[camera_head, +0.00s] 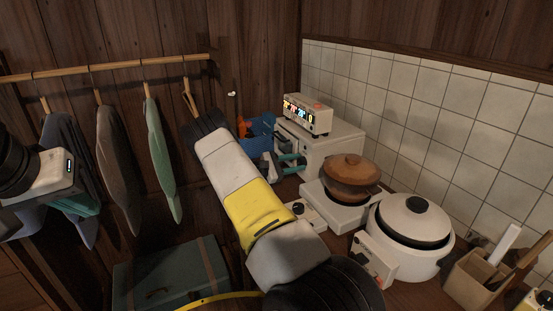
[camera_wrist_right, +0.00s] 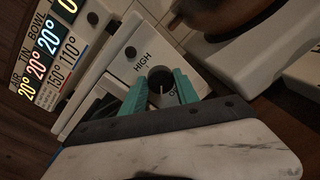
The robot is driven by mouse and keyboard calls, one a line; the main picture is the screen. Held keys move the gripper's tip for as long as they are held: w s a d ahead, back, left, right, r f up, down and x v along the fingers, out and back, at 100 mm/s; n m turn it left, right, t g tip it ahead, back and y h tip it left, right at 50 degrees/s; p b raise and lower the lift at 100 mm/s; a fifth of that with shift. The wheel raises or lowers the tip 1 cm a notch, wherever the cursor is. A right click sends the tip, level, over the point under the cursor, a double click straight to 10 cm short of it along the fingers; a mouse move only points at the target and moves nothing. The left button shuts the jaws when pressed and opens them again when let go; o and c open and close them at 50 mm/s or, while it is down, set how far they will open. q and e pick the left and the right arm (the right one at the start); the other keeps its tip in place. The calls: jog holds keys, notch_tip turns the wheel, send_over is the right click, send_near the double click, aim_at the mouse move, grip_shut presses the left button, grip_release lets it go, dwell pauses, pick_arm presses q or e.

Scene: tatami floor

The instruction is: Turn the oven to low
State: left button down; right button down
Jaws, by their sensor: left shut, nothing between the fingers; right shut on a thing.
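The oven (camera_head: 335,142) is a white box on the counter by the tiled wall. Its dark round knob (camera_wrist_right: 161,77) shows in the right wrist view, on a white panel marked HIGH; another label beside it is partly hidden. My right gripper (camera_head: 291,163) is at the oven's front, and in the wrist view its teal fingers (camera_wrist_right: 158,88) are shut on the knob, one on each side. The knob's exact setting is unclear. My left gripper (camera_head: 86,209) is at the far left, shut and empty, by the hanging clothes, away from the oven.
A display box (camera_head: 307,115) with coloured numbers stands on the oven. A brown pot (camera_head: 350,172) on a burner and a white cooker (camera_head: 411,222) stand to the right. Blue containers (camera_head: 257,135) are behind my right gripper. A green chest (camera_head: 170,275) is below.

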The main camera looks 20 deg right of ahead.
jog(key=m, duration=0.4)
jog(key=shift+a+f, duration=0.1)
jog(key=m, duration=0.4)
jog(key=shift+t, duration=0.3)
dwell(0.4)
jog(key=c, duration=1.2)
grip_release()
jog(key=a, duration=0.7)
jog(key=shift+s+a+r, duration=0.2)
jog(key=shift+s+a, duration=0.15)
jog(key=shift+s, duration=0.05)
